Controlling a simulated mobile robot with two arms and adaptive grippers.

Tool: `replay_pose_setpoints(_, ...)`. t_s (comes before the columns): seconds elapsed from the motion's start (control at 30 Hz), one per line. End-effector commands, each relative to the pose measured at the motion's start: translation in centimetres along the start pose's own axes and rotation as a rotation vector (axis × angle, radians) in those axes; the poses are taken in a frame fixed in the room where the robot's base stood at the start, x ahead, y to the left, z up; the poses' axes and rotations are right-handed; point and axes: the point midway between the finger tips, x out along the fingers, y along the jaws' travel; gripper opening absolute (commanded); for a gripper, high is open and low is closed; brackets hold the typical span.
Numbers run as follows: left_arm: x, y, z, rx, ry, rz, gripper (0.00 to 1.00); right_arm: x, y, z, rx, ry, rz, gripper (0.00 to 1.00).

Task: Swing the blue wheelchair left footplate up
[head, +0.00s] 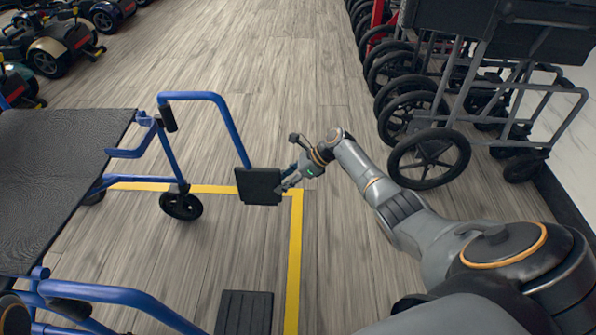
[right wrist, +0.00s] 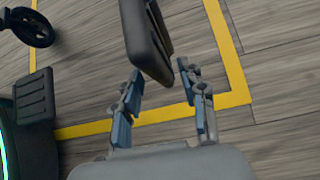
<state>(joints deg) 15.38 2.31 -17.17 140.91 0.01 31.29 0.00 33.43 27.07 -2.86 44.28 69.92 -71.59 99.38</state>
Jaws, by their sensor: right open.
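The blue wheelchair (head: 218,97) stands at the left of the head view, facing right. Its left footplate (head: 258,186) is the far one, a dark plate at the end of a blue tube, and looks folded down and roughly flat. My right gripper (head: 285,183) is at its right edge. In the right wrist view the footplate (right wrist: 147,40) shows nearly edge-on, its end at the open fingertips (right wrist: 161,80). A gap shows beside it; I cannot tell if a finger touches. The other footplate (head: 244,312) is nearer me and also shows in the right wrist view (right wrist: 34,97). My left gripper is not in view.
A yellow floor line (head: 295,250) runs under and beside the footplates. Dark folded wheelchairs (head: 430,150) stand in a row at the right. Scooters (head: 60,40) stand at the far left. The wood floor between is clear.

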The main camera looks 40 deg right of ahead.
Motion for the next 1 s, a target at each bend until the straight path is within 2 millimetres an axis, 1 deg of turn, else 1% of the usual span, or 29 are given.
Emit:
replay_pose_setpoints(0.1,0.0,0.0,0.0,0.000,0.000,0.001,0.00,-2.6,0.0,-0.2,-0.002,0.003,-0.002,0.41)
replay_pose_setpoints(0.2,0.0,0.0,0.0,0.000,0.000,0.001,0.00,-4.4,0.1,-0.1,-0.001,0.003,0.000,0.41)
replay_pose_setpoints(0.3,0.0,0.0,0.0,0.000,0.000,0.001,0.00,-5.7,0.1,-0.1,0.000,0.001,0.001,0.41)
replay_pose_setpoints(0.4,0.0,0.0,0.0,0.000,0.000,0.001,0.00,-6.5,0.1,-0.1,0.001,0.002,0.001,0.41)
replay_pose_setpoints(0.57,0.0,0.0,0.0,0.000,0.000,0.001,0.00,-6.8,0.1,0.0,0.001,0.002,0.002,0.41)
replay_pose_setpoints(1.0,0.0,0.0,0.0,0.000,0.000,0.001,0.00,-6.8,0.1,0.0,0.001,0.001,0.002,0.41)
